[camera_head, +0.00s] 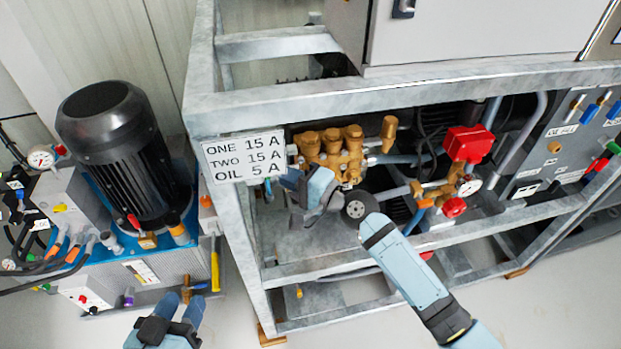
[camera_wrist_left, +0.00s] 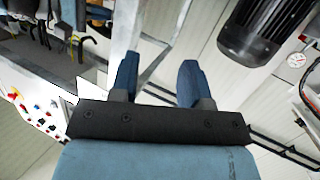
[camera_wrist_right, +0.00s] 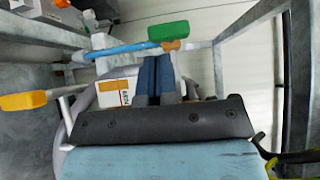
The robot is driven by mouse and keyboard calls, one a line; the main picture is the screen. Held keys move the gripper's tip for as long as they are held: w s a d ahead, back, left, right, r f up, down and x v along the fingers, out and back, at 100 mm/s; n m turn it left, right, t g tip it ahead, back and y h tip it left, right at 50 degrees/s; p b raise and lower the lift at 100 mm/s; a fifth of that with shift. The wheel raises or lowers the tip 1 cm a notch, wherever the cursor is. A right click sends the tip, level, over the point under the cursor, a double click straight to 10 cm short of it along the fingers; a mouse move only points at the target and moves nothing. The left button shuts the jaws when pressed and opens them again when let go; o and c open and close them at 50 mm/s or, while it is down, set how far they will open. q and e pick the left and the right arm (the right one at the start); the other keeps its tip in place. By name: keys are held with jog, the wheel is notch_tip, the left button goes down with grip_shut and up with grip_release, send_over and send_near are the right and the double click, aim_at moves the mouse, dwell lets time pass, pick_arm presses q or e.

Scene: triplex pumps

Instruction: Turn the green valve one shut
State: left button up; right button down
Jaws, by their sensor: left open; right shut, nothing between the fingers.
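A green valve handle (camera_wrist_right: 168,31) shows in the right wrist view, on a short brass stem at the end of a blue-and-white pipe. It is just beyond and slightly right of my right gripper's fingertips (camera_wrist_right: 154,58); I cannot tell whether they touch. In the head view my right gripper (camera_head: 284,177) reaches inside the metal frame beside the brass pump (camera_head: 330,150); its fingers are shut and empty. That handle is not clearly seen there, where the gripper and frame may hide it. My left gripper (camera_head: 183,306) is open and empty, low in front of the left machine.
A galvanised frame (camera_head: 250,240) surrounds the pump, with a label sign (camera_head: 243,156) on its corner. A black motor (camera_head: 112,140) stands left. An orange handle (camera_wrist_right: 23,100) is at left in the right wrist view. Another green handle (camera_head: 613,147) is far right. Floor before the frame is clear.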

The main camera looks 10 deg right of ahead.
jog(key=shift+a, duration=0.6)
pick_arm(q)
jog(key=shift+f, duration=0.2)
pick_arm(e)
jog(key=shift+f, duration=0.15)
